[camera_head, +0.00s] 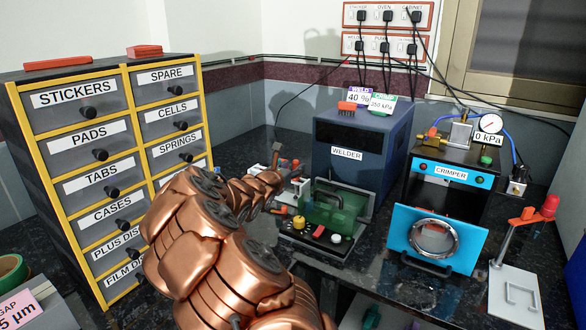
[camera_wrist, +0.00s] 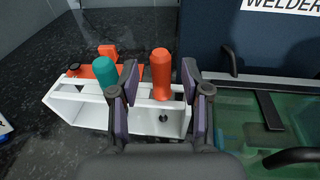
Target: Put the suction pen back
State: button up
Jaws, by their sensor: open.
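In the wrist view a white rack (camera_wrist: 82,112) holds upright tools. An orange handle (camera_wrist: 161,66) stands at its right end, and a teal handle (camera_wrist: 105,72) stands to the left. I cannot tell for sure which one is the suction pen; the orange handle looks upright in the rack. My gripper (camera_wrist: 161,90) is open, with one dark finger on each side of the orange handle. I see no clear grip on it. In the head view my copper arm hides most of the rack.
The crimper (camera_head: 450,175) is further right. A labelled drawer cabinet (camera_head: 98,155) stands at left. Dark counter shows left of the rack.

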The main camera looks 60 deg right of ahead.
jog(key=v, duration=1.1)
jog(key=shift+s, duration=0.1)
jog(key=shift+r, duration=0.1)
jog(key=s+a+m+g+y, duration=0.3)
jog(key=s+a+m+g, duration=0.2)
jog(key=s+a+m, duration=0.7)
jog(key=s+a+f+m+y, duration=0.2)
jog(key=s+a+f+y, duration=0.1)
jog(key=a, duration=0.7)
jog(key=s+a+f+m+y, duration=0.3)
jog(key=s+a+y, duration=0.3)
jog(key=a, duration=0.5)
jog(key=s+a+f+m+y, duration=0.3)
jog(key=s+a+f+y, duration=0.1)
jog(key=a, duration=0.7)
jog(key=shift+s+a+f+g, duration=0.15)
jog(key=shift+s+f+g, duration=0.25)
jog(key=shift+s+f, duration=0.25)
